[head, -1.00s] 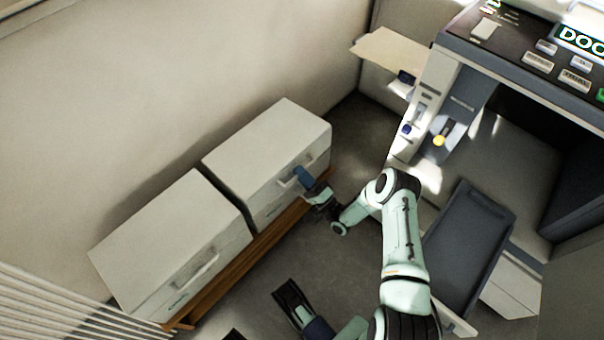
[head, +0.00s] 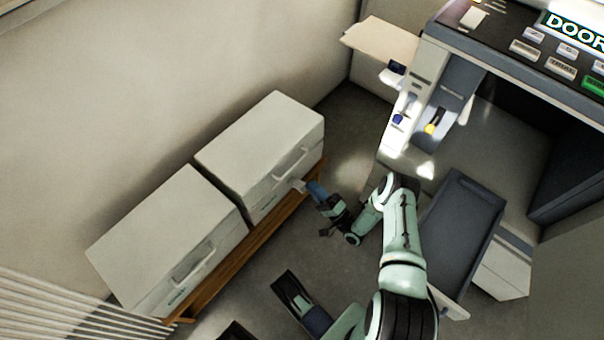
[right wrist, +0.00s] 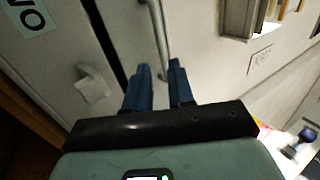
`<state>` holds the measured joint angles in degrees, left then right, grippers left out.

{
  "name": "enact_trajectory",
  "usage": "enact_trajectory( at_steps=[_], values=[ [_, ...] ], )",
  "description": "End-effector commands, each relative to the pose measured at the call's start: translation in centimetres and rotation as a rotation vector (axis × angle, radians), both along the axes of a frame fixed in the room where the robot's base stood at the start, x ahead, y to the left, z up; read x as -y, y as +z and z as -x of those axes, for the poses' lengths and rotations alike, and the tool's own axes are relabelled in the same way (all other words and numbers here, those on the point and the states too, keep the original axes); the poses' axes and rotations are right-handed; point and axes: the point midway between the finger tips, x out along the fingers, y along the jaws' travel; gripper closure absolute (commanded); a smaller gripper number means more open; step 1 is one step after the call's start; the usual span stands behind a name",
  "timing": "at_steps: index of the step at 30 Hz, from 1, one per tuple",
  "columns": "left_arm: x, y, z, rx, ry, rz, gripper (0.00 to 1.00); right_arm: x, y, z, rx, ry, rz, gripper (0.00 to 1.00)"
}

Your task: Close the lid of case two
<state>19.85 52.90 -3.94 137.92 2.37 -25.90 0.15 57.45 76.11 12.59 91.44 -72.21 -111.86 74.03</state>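Two white cases stand side by side on a wooden bench. Case two (head: 262,140), labelled TWO (right wrist: 28,16) in the right wrist view, is the right one. Its lid lies level on top in the head view; a dark line marks the seam in the wrist view, and I cannot tell if a small gap remains. A bar handle (head: 290,163) and a pale latch (head: 298,186) are on its front. My right gripper (head: 314,188) is just in front of the latch. In the wrist view its blue fingers (right wrist: 160,72) are slightly apart, with the handle (right wrist: 160,35) beyond them and nothing clearly held.
The other case (head: 165,240) sits to the left on the wooden bench (head: 215,280). A grey control machine (head: 455,85) and a dark tray-like panel (head: 460,230) stand to the right.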

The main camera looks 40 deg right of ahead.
Motion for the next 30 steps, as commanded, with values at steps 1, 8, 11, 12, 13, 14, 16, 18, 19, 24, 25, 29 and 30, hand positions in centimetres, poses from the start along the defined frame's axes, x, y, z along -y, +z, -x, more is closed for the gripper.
enact_trajectory(
  at_steps=[1, 8, 11, 12, 13, 14, 16, 18, 19, 24, 25, 29, 30],
  values=[
    [0.0, 0.2, -0.2, 0.008, -0.002, -0.001, 0.51, 0.1, -0.4, 0.9, -0.001, -0.003, -0.001, 0.77],
    [0.1, 0.4, -0.7, 0.025, -0.003, -0.002, 0.51, 0.3, -1.5, 3.0, 0.002, -0.003, 0.001, 0.77],
    [0.1, 0.4, -0.8, 0.027, -0.002, -0.002, 0.51, 0.3, -1.6, 3.2, 0.003, -0.003, 0.001, 0.77],
    [0.1, 0.4, -0.8, 0.027, -0.002, -0.002, 0.51, 0.3, -1.6, 3.3, 0.003, -0.003, 0.001, 0.77],
    [0.1, 0.4, -0.8, 0.027, -0.002, -0.002, 0.51, 0.3, -1.6, 3.3, 0.003, -0.002, 0.001, 0.77],
    [0.1, 0.4, -0.8, 0.027, -0.002, -0.002, 0.51, 0.3, -1.6, 3.3, 0.003, -0.002, 0.001, 0.77],
    [0.1, 0.4, -0.8, 0.026, -0.003, -0.002, 0.51, 0.3, -1.6, 3.3, 0.003, -0.002, 0.001, 0.77],
    [0.1, 0.4, -0.8, 0.026, -0.002, -0.002, 0.51, 0.3, -1.6, 3.2, 0.003, -0.002, 0.001, 0.87],
    [0.1, 0.5, -0.8, 0.025, -0.003, -0.003, 0.51, 0.3, -1.5, 3.2, 0.001, -0.002, 0.002, 0.96],
    [-0.3, 3.2, -0.8, 0.036, -0.012, -0.010, 0.51, -0.8, 0.7, 1.1, -0.090, -0.020, 0.076, 1.00],
    [-0.4, 4.2, -0.8, 0.039, -0.016, -0.013, 0.51, -1.3, 1.5, 0.4, -0.124, -0.027, 0.102, 1.00],
    [0.1, 9.8, -0.4, 0.046, -0.034, 0.001, 0.51, -4.6, 4.6, -2.3, -0.352, -0.045, 0.245, 1.00],
    [0.5, 11.6, -0.2, 0.044, -0.040, 0.010, 0.51, -5.9, 5.2, -2.8, -0.437, -0.040, 0.294, 1.00]
  ],
)
